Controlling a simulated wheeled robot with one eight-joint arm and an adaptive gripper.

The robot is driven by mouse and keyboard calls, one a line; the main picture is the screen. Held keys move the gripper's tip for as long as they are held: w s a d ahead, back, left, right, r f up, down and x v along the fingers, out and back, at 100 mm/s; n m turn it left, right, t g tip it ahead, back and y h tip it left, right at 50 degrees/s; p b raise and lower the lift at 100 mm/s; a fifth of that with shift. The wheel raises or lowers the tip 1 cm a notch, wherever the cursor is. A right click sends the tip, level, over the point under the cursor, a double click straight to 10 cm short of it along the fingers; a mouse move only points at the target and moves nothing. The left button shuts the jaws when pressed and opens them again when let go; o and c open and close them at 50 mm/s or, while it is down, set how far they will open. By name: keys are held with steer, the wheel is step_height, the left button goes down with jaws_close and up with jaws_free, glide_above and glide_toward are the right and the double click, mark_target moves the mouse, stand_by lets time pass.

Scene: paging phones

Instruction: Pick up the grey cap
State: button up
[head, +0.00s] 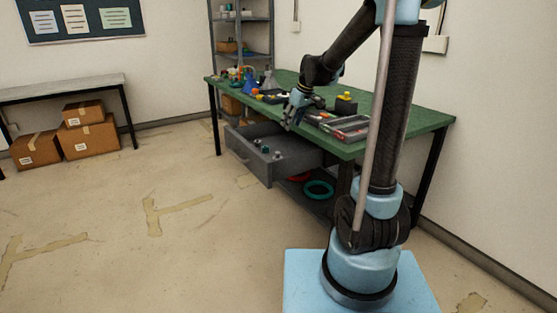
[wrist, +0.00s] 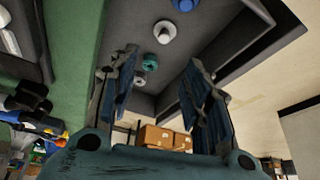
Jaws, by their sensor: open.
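My gripper (head: 288,124) is open and empty above the pulled-out grey drawer (head: 243,154) of the green bench. In the wrist view the two fingers of my gripper (wrist: 161,60) stand apart, with the drawer floor beyond them. A pale grey round piece with a raised centre (wrist: 164,32), which looks like the grey cap, lies on the drawer floor, beyond the fingertips and apart from them. A teal ring-like piece (wrist: 151,62) and a smaller pale piece (wrist: 140,81) show between the fingers. In the head view the small drawer pieces (head: 277,155) are too small to tell apart.
A dark blue piece (wrist: 185,5) lies in the drawer at the picture's top. The drawer walls (wrist: 283,30) surround the pieces. The green bench top (head: 400,121) holds a grey tray (head: 350,128) and several loose items. Cardboard boxes (head: 87,138) stand at left; the floor before the drawer is clear.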

glide_above(279, 153)
steer(key=d, duration=0.2)
step_height(279, 153, down, 11)
steer(key=shift+s+a+f, duration=0.1)
steer(key=shift+s+x, duration=0.15)
steer(key=shift+x, duration=1.15)
steer(key=shift+s+x, duration=0.2)
steer(key=shift+x, duration=1.15)
steer(key=shift+a, duration=0.15)
steer(key=c, duration=1)
